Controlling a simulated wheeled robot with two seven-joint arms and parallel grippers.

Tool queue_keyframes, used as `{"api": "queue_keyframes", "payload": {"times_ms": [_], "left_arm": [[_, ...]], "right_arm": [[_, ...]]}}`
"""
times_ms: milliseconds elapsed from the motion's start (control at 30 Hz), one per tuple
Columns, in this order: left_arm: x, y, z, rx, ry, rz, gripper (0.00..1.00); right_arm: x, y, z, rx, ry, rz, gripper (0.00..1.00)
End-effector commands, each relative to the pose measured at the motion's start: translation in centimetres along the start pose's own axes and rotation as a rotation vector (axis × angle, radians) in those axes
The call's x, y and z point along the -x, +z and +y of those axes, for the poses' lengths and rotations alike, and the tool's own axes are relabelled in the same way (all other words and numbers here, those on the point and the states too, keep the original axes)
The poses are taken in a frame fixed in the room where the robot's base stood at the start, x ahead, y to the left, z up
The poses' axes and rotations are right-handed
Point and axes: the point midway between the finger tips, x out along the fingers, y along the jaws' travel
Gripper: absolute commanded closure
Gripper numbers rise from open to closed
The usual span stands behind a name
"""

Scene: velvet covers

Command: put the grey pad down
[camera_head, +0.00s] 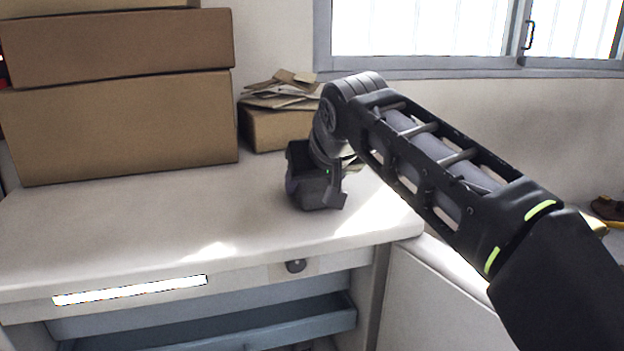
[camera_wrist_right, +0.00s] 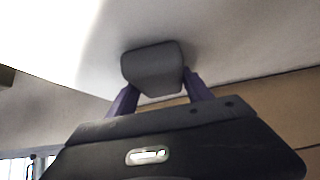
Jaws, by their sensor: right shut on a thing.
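The grey pad (camera_wrist_right: 152,66) shows in the right wrist view as a rounded dark grey block between two purple fingers. My right gripper (camera_wrist_right: 158,88) is shut on it. In the head view my right gripper (camera_head: 316,192) hangs low over the right part of the white desk top (camera_head: 130,225). The pad cannot be told apart from the gripper there. Whether the pad touches the desk cannot be told. My left gripper is in neither view.
Stacked cardboard boxes (camera_head: 125,125) stand at the back left. A smaller box (camera_head: 275,130) with loose cardboard pieces (camera_head: 282,90) on top stands behind my right gripper. The desk top to the left of the gripper is clear. An open blue-grey drawer (camera_head: 240,325) is below the desk's front edge.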

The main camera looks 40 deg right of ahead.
Motion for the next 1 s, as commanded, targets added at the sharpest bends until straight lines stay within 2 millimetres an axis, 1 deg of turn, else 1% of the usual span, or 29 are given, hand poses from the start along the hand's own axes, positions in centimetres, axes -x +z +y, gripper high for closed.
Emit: {"api": "queue_keyframes", "payload": {"times_ms": [167,300,333,567,600,833,933,1000], "left_arm": [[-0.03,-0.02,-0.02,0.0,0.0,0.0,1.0],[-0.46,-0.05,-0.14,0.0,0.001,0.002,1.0],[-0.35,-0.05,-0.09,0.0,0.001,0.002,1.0],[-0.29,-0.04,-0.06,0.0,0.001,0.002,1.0],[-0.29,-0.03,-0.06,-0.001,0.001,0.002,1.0],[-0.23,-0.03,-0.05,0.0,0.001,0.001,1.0],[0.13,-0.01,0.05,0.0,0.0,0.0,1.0],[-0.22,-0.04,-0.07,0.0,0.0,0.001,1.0]], "right_arm": [[0.02,-0.04,-0.01,0.0,0.0,0.001,0.84],[-0.32,0.3,-0.03,0.0,-0.001,0.001,0.84],[-0.24,0.22,-0.02,0.0,-0.001,0.0,0.4],[-0.2,0.18,-0.02,0.0,-0.001,0.0,0.21],[-0.19,0.17,-0.02,0.0,-0.001,0.0,0.2],[-0.15,0.13,-0.03,0.0,-0.001,0.0,0.2],[0.15,-0.16,-0.02,0.0,0.0,0.0,0.2],[0.52,-0.06,-0.04,0.0,-0.001,0.003,0.2]]}}
